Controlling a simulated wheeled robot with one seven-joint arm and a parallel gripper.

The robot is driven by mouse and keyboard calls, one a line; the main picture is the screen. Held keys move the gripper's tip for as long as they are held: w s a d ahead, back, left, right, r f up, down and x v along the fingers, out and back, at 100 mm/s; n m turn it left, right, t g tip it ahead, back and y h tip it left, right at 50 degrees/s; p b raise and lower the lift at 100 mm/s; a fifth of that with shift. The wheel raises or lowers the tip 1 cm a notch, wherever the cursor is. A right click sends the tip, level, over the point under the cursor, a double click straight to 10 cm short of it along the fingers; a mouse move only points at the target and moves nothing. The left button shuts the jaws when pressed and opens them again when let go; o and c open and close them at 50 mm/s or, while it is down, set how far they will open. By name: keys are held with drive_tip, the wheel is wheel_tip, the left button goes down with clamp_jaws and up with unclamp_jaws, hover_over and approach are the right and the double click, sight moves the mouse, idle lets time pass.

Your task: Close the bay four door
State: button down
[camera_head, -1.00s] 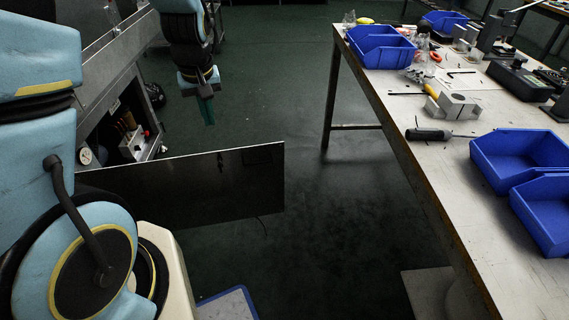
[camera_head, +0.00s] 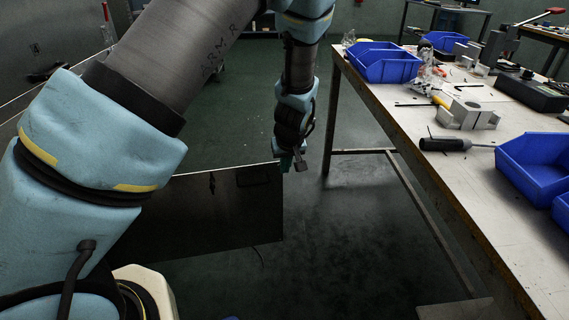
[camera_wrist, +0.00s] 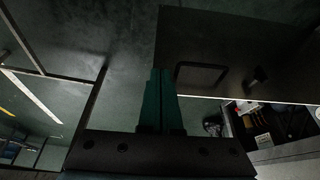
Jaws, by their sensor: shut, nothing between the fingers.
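The open door (camera_head: 205,215) is a dark flat panel jutting out to the right from the left side, with a rectangular outline near its free end. I cannot read a bay number on it. My arm hides its left part. My gripper (camera_head: 287,163) is at the upper corner of its free edge; whether it touches cannot be told. In the wrist view the green fingers (camera_wrist: 160,98) are shut and empty, with the door (camera_wrist: 225,35) just beyond and to the right. An open bay (camera_wrist: 278,125) with small items inside shows at the lower right there.
A workbench (camera_head: 455,185) stands at the right with blue bins (camera_head: 380,65), a screwdriver (camera_head: 450,144) and metal parts on top. Its leg and rail (camera_head: 365,152) stand close to the right of my gripper. Dark floor (camera_head: 330,255) lies clear between door and bench.

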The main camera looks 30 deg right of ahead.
sight(279, 177)
drive_tip(key=w+d+f, duration=0.1)
drive_tip(key=w+f, duration=0.4)
drive_tip(key=w, duration=0.1)
drive_tip(key=shift+d+f, duration=0.2)
drive_tip(key=shift+d, duration=0.1)
